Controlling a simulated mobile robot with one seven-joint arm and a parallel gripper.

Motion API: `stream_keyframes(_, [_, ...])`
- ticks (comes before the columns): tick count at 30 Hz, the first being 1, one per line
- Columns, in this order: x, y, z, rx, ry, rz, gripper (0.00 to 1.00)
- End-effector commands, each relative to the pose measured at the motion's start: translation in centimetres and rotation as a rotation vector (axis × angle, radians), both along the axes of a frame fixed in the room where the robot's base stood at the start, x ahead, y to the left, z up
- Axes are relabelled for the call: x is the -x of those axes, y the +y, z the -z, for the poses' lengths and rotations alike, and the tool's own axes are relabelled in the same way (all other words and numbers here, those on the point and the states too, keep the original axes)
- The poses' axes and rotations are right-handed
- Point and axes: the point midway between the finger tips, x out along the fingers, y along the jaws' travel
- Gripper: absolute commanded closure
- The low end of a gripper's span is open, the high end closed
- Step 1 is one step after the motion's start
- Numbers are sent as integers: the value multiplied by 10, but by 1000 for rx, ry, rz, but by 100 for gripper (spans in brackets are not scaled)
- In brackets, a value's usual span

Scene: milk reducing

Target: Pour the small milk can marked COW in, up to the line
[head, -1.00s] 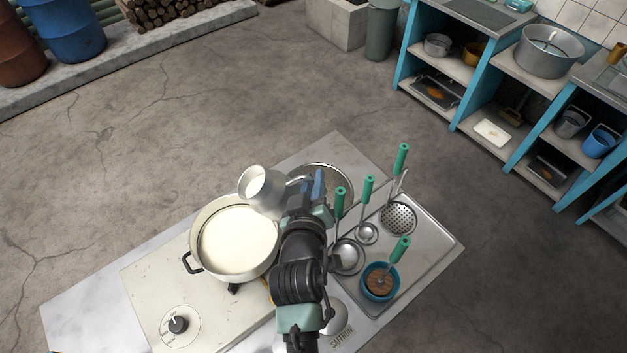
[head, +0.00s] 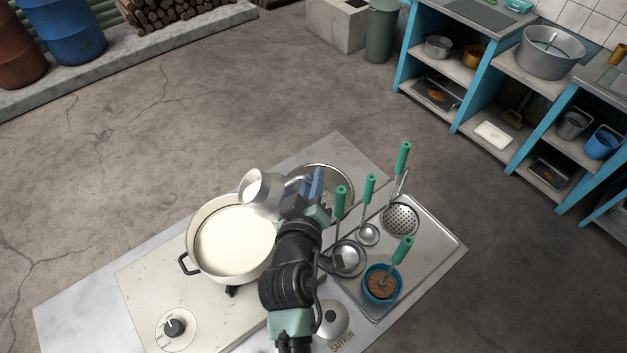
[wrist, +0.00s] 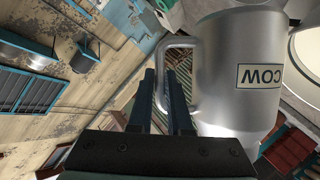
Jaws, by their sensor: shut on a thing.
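The small metal milk can (head: 262,190) is tilted toward the pot, with milk showing at its mouth. In the wrist view the can (wrist: 238,100) carries a COW label. My gripper (head: 316,186) is shut on the can's handle; in the wrist view the fingers (wrist: 168,95) lie at the handle loop. The cream pot (head: 192,228) stands on the stove and holds white milk (head: 236,242). The can's mouth is over the pot's upper right rim. I see no stream of milk. I cannot make out a line inside the pot.
Right of the pot, a steel tray (head: 447,248) holds ladles, a skimmer (head: 400,219) and a blue bowl (head: 381,284) with a green-handled tool. A round lid (head: 343,180) lies behind my gripper. The stove knob (head: 174,328) is at front left.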

Motion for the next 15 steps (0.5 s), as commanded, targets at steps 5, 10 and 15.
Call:
stream_keyframes(5, [-1,1,-4,29,-13,-1,100])
stream_keyframes(10, [-1,2,-4,61,-15,-1,100])
stream_keyframes(15, [-1,3,-4,93,-17,-2,100])
